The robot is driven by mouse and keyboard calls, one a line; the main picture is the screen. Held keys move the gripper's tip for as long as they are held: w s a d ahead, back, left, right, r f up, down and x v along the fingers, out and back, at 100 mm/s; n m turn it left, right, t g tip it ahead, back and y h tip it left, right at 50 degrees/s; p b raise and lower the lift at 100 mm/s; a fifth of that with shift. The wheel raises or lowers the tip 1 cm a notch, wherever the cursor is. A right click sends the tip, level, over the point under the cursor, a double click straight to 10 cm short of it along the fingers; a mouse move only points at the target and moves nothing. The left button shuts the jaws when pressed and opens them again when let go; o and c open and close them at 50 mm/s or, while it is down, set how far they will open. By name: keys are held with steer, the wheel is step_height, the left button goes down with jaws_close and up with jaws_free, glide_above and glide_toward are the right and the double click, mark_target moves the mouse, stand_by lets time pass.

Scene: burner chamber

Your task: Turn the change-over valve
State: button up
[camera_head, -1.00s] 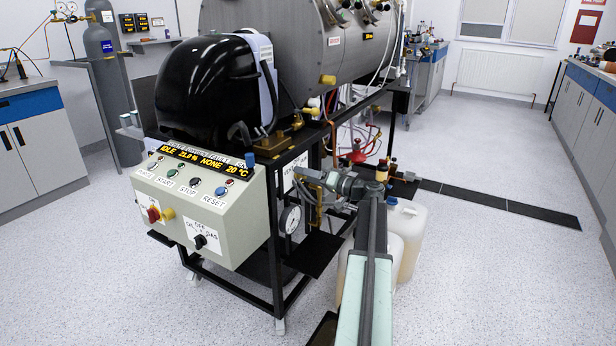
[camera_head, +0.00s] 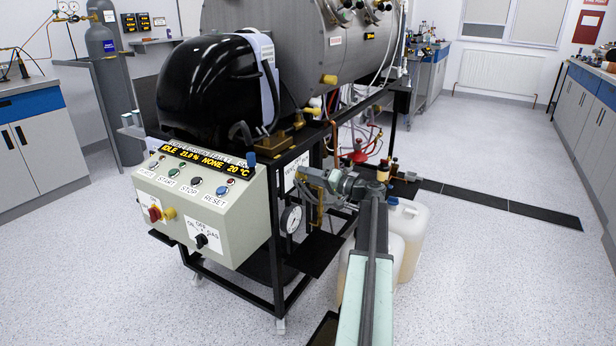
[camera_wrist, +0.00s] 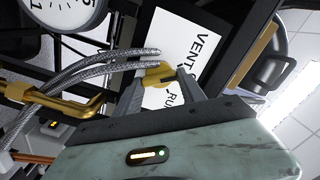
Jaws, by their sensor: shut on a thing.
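The change-over valve shows in the wrist view as a small yellow handle (camera_wrist: 159,73) in front of a white VENT / RUN label (camera_wrist: 180,50). My gripper (camera_wrist: 158,84) has a finger on each side of this handle and is shut on it. The valve body is mostly hidden behind the handle and fingers. In the head view my gripper (camera_head: 304,175) reaches in from the right to the rig's black frame. There the label (camera_head: 292,171) is partly visible just behind it, and the handle is too small and covered to make out.
A round gauge (camera_head: 291,219) hangs just below my gripper. Braided hoses (camera_wrist: 110,68) and a brass pipe (camera_wrist: 50,101) run close to the fingers. The control box (camera_head: 205,205) stands at left. White canisters (camera_head: 408,232) stand on the floor beside my arm.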

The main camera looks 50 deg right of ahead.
steer(key=m, duration=0.6)
steer(key=shift+d+f+m, duration=0.1)
steer(key=shift+m, duration=0.2)
stand_by(0.5)
steer(key=o, duration=1.4)
steer(key=shift+c, duration=0.2)
steer(key=v, duration=0.8)
